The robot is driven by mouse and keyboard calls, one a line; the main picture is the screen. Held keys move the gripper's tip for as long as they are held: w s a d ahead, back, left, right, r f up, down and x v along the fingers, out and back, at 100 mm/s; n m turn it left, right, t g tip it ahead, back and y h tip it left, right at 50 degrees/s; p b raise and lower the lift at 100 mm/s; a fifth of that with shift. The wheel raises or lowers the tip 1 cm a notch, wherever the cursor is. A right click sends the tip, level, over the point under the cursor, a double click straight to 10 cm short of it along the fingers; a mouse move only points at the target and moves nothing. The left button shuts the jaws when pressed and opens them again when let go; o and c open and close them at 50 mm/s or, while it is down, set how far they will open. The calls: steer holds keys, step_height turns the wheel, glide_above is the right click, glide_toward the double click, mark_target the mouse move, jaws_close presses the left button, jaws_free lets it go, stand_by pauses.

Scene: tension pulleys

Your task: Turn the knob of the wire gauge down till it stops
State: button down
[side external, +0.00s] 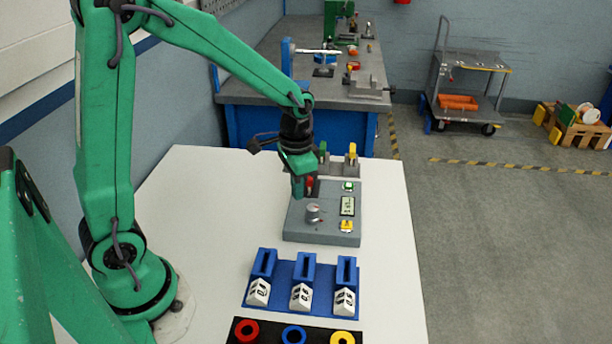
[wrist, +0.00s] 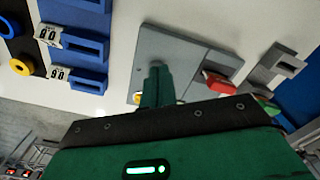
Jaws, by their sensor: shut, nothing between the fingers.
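A grey panel box (side external: 292,228) lies on the white table. A silver round knob (side external: 313,213) with a red mark stands on it, left of a small display (side external: 347,206). My gripper (side external: 298,193) is shut and empty, pointing down over the panel's far left part, behind the knob in the side view. I cannot tell whether it touches the panel. In the wrist view, my shut fingers (wrist: 156,68) overlap the panel (wrist: 190,58); the knob is not visible there, probably hidden by the fingers. A red part (side external: 310,183) is close beside my gripper; it also shows in the wrist view (wrist: 218,84).
The panel also carries a green button (side external: 348,186) and a yellow one (side external: 347,226). Grey blocks with a green and a yellow post (side external: 351,155) stand behind it. A blue rack (side external: 273,297) with white tags and a black tray of coloured rings (side external: 293,335) are in front.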

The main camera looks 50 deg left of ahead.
mark_target(313, 213)
steer(key=shift+r, duration=1.15)
steer(key=d, duration=0.1)
steer(key=d+r, duration=0.1)
steer(key=shift+s+d, duration=0.2)
steer(key=shift+d, duration=0.2)
steer(key=shift+f, duration=0.15)
steer(key=shift+f, duration=3.35)
steer(key=shift+w, duration=0.25)
steer(key=shift+w+a, duration=0.1)
steer(key=shift+a, duration=0.7)
steer(key=shift+w+a, duration=0.3)
steer(key=shift+a, duration=0.05)
